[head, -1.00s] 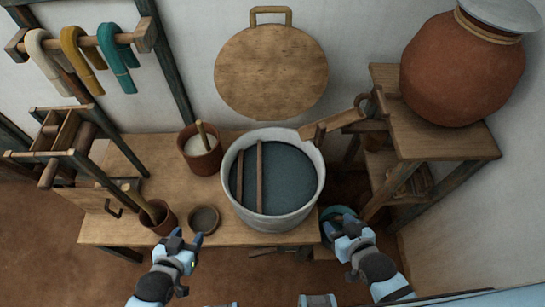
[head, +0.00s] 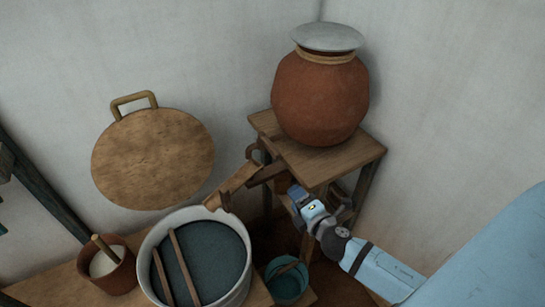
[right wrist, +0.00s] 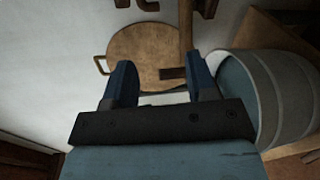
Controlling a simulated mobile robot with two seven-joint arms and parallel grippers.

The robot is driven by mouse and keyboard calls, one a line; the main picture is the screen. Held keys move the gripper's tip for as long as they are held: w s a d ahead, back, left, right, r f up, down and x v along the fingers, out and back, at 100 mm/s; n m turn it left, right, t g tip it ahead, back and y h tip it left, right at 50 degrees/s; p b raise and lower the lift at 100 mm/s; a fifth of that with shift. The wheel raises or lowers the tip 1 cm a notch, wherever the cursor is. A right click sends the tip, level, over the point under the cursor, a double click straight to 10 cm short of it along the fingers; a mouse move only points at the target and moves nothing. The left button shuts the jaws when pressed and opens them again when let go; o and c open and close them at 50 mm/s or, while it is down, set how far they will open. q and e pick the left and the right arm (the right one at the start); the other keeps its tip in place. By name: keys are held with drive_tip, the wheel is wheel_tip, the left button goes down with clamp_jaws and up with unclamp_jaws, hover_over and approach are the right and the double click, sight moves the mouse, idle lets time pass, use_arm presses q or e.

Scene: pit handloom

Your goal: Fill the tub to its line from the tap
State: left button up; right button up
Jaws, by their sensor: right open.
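The grey round tub (head: 152,250) stands on the wooden bench at the lower left of the head view. A flat dark blue-grey surface that looks like liquid shows inside, with two wooden slats across it. I cannot make out a fill line. A wooden spout (head: 236,184) slopes from the stand to the tub's rim; I cannot see any flow. My right gripper (head: 297,196) is open and empty, beside the stand, right of the spout. In the right wrist view the tub (right wrist: 292,95) is to the right of the open fingers. My left gripper is out of view.
A clay jar (head: 318,100) with a grey lid stands on the wooden stand (head: 350,158). A teal bucket (head: 287,284) sits low, right of the tub. A brown pot (head: 112,275) is left of it. A round wooden board (head: 155,160) is against the wall.

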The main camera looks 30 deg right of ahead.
sight(273, 151)
drive_tip(key=w+d+r+n, duration=0.1)
drive_tip(key=w, duration=0.4)
drive_tip(key=w+d+r+n+t+p, duration=0.1)
drive_tip(key=w+n, duration=0.1)
drive_tip(key=w, duration=0.3)
drive_tip(key=w+d+r+n+p, duration=0.1)
drive_tip(key=w, duration=0.4)
drive_tip(key=shift+r+n+t, duration=0.25)
drive_tip(key=shift+n+t, duration=0.05)
drive_tip(key=shift+w, duration=0.6)
